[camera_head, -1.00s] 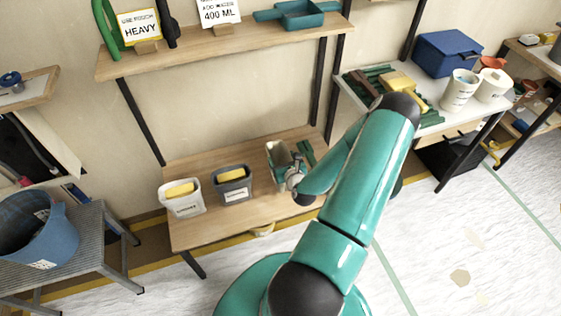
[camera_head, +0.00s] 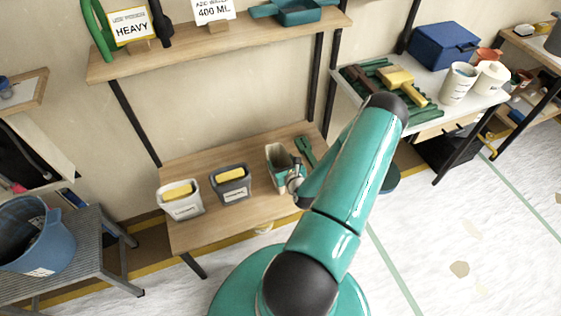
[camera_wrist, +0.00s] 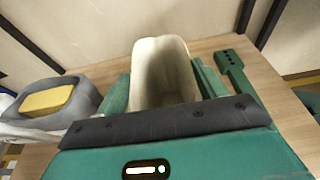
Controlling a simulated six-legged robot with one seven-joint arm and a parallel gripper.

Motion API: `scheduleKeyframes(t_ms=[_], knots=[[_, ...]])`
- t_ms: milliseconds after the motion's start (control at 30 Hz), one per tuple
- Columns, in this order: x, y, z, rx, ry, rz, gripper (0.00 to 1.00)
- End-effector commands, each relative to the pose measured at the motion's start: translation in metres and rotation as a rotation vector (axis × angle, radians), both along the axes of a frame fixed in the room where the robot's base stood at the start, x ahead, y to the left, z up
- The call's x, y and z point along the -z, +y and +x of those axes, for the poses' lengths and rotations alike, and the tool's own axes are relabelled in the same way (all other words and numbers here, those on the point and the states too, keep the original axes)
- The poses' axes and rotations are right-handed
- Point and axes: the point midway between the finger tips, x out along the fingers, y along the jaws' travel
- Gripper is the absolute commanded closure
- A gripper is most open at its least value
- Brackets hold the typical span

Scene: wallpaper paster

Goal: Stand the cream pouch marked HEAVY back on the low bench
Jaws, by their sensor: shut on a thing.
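The cream pouch (camera_head: 279,165), open at the top, is at the right part of the low bench (camera_head: 215,220). It looks nearly upright in the head view. In the wrist view the pouch (camera_wrist: 165,72) stands between the two green fingers of my gripper (camera_wrist: 162,90), which is shut on it. My gripper (camera_head: 294,176) comes from the front right in the head view. No HEAVY mark shows on the pouch; its lower part is hidden by my gripper. I cannot tell whether its base touches the bench top.
A grey bin (camera_head: 231,186) and a white bin (camera_head: 181,201), each with a yellow thing inside, stand left of the pouch. A green tool (camera_head: 306,150) lies just behind right. The shelf above holds a HEAVY sign (camera_head: 131,26). A blue bucket (camera_head: 38,235) is far left.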

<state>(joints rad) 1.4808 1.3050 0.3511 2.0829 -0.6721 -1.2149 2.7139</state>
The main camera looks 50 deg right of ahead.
Motion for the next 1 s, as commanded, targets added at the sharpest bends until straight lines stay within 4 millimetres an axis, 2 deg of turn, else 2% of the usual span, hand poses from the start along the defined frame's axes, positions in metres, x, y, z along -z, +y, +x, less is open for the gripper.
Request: scheduleKeyframes(t_ms=[167, 200, 267, 667, 767, 1000], knots=[[0.004, 0.0, -0.002, 0.001, 0.001, 0.001, 1.0], [0.003, 0.0, -0.002, 0.001, 0.001, 0.001, 0.22], [0.003, 0.0, -0.002, 0.001, 0.001, 0.001, 0.1], [-0.001, 0.0, -0.001, 0.0, 0.001, 0.0, 0.08], [-0.004, 0.006, -0.011, 0.001, 0.001, 0.001, 0.08], [-0.018, 0.031, -0.054, 0.003, 0.002, 0.003, 0.08]])
